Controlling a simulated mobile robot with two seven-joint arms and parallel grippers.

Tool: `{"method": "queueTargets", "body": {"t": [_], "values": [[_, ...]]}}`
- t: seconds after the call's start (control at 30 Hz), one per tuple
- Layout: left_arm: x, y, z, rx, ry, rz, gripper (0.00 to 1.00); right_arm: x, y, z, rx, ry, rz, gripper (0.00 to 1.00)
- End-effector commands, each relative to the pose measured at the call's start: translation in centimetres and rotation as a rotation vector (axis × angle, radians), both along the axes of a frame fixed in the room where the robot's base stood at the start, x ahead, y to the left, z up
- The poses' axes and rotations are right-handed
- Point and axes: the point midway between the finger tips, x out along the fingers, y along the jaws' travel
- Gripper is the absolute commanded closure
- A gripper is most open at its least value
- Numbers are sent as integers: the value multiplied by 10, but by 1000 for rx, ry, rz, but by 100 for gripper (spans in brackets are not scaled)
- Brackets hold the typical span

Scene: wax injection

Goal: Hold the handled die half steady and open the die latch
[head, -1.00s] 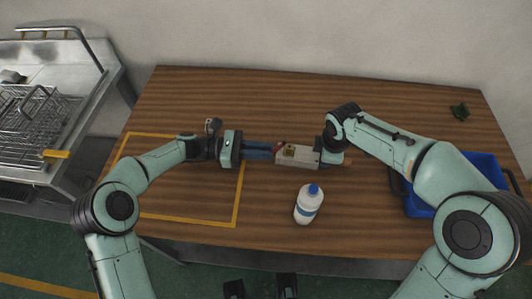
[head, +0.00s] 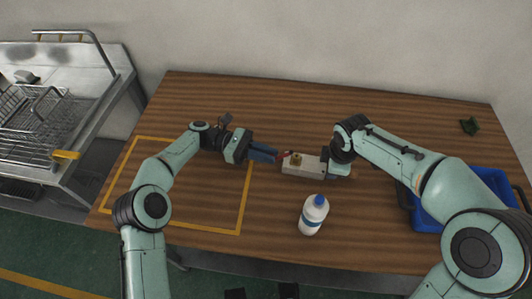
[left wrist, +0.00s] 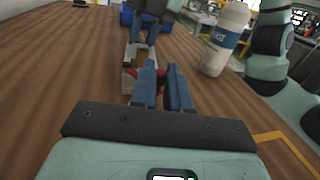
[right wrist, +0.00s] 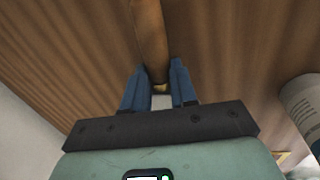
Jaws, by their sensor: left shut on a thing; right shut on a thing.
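The die is a pale grey block (head: 302,166) with a brass fitting (head: 296,159) on top, lying at the middle of the table. A red latch (head: 282,155) is at its left end; red also shows beside the fingers in the left wrist view (left wrist: 129,80). My left gripper (head: 275,155) reaches the latch from the left, its blue fingers closed at it; the exact contact is hidden.
A white bottle with a blue cap (head: 313,216) stands just in front of the die. A blue crate (head: 430,217) is at the right under my right arm. A metal basket unit (head: 50,110) stands left.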

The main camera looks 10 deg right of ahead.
Motion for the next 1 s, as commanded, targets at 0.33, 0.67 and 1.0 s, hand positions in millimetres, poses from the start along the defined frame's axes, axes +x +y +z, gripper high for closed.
{"method": "queueTargets", "body": {"t": [0.33, 0.67, 1.0], "values": [[0, 0, 2, -3, -2, 0, 58, 0, -1, 0, -3, 2, 0, 100], [0, 0, 26, -3, -5, 0, 58, 0, -1, 0, -2, 2, 0, 100], [0, -1, 87, -4, -5, 1, 58, 0, -1, 0, -1, 0, 0, 100]]}}
